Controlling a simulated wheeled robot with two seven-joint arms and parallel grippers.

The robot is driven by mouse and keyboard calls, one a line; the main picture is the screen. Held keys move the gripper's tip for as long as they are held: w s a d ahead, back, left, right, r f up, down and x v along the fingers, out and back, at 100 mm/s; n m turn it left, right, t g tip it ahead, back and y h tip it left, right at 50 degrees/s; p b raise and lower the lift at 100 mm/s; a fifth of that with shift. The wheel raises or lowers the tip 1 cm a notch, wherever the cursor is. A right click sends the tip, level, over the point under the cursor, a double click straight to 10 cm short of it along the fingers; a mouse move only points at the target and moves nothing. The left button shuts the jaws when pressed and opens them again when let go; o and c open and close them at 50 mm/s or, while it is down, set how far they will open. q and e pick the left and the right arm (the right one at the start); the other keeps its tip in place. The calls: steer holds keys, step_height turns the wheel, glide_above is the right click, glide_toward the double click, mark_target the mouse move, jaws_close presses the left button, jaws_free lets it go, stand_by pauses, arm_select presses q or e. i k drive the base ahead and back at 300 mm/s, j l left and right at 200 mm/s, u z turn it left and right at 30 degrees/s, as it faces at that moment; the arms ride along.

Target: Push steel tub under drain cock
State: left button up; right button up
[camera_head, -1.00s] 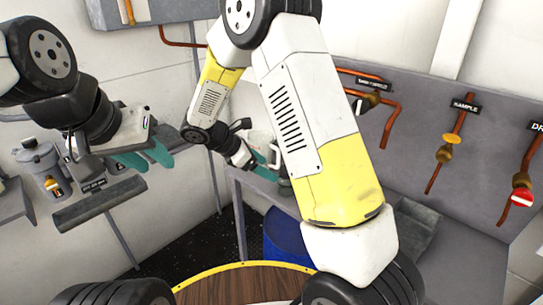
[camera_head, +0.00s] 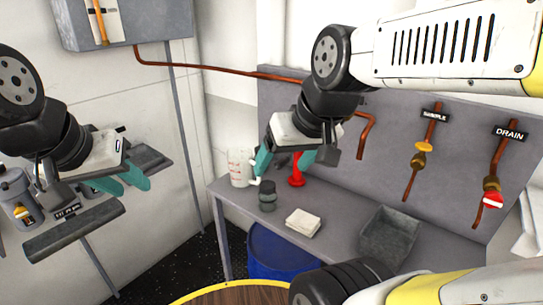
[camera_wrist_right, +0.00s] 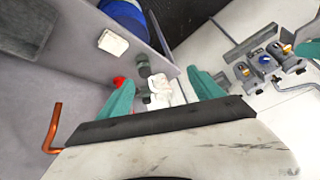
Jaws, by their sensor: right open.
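The steel tub (camera_head: 388,238) is a grey open box on the grey bench, right of the white cloth in the head view. The drain cock (camera_head: 492,188), with a red handle and brass body, hangs on a copper pipe under the DRAIN label (camera_head: 510,133), to the right of and above the tub. My right gripper (camera_head: 292,160) is open and empty above the bench's left part, left of the tub.
On the bench are a white jug (camera_head: 241,167), a dark green jar (camera_head: 267,195), a red object (camera_head: 297,172) and a folded white cloth (camera_head: 303,222). A sample cock (camera_head: 423,148) is left of the drain cock. A blue drum (camera_head: 277,256) stands below the bench.

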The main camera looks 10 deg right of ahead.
mark_target(389, 236)
steer(key=z, duration=0.45)
steer(key=k+z, duration=0.1)
steer(key=z, duration=0.75)
steer(key=k+z, duration=0.15)
steer(key=z, duration=0.25)
